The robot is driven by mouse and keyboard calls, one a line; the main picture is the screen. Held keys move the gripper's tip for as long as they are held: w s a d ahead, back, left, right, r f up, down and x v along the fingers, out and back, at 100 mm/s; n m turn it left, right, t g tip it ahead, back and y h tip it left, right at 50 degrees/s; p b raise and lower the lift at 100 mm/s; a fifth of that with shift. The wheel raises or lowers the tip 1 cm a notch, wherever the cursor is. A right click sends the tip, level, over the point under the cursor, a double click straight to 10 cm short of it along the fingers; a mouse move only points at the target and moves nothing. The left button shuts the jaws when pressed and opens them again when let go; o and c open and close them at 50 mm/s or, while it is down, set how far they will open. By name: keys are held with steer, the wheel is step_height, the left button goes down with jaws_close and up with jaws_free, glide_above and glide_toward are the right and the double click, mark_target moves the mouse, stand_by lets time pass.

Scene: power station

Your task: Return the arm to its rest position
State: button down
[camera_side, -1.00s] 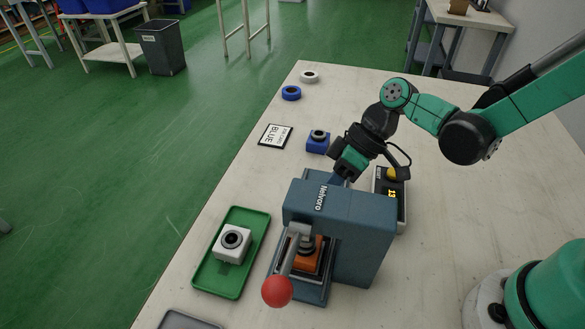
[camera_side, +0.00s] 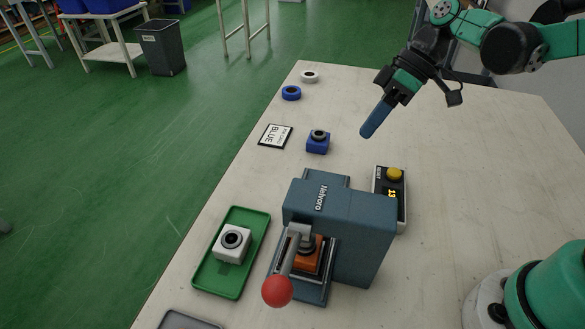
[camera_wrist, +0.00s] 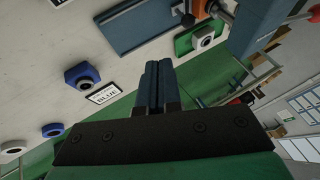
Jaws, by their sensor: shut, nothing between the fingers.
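My gripper (camera_side: 367,132) is raised above the table, right of the blue block and behind the press. Its blue fingers are together with nothing between them; the closed fingers also show in the wrist view (camera_wrist: 158,68). The blue-grey press (camera_side: 345,215) stands on the table with an orange block (camera_side: 306,258) in it. Its lever ends in a red ball (camera_side: 277,291). My gripper is apart from everything on the table.
A green tray (camera_side: 207,287) holds a white block (camera_side: 233,243). A blue block (camera_side: 318,144), a BLUE card (camera_side: 275,136), a blue ring (camera_side: 291,93) and a white ring (camera_side: 310,76) lie farther back. A counter box with a yellow button (camera_side: 395,174) stands beside the press. The table's right side is clear.

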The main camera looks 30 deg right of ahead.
steer(key=shift+d+r, duration=0.25)
steer(key=shift+r, duration=0.15)
steer(key=shift+s, duration=0.1)
steer(key=s+d+m+t+h, duration=0.1)
steer(key=m+t+h, duration=0.1)
steer(key=s+d+m+t+h, duration=0.1)
steer(key=s+m+t+h, duration=0.1)
steer(key=m, duration=0.1)
steer(key=s+d+m+t+h, duration=0.1)
steer(key=m+t+h, duration=0.1)
steer(key=shift+s+f+m+h, duration=0.15)
steer(key=shift+s+m+h, duration=0.1)
steer(key=shift+m+h, duration=0.15)
stand_by(0.7)
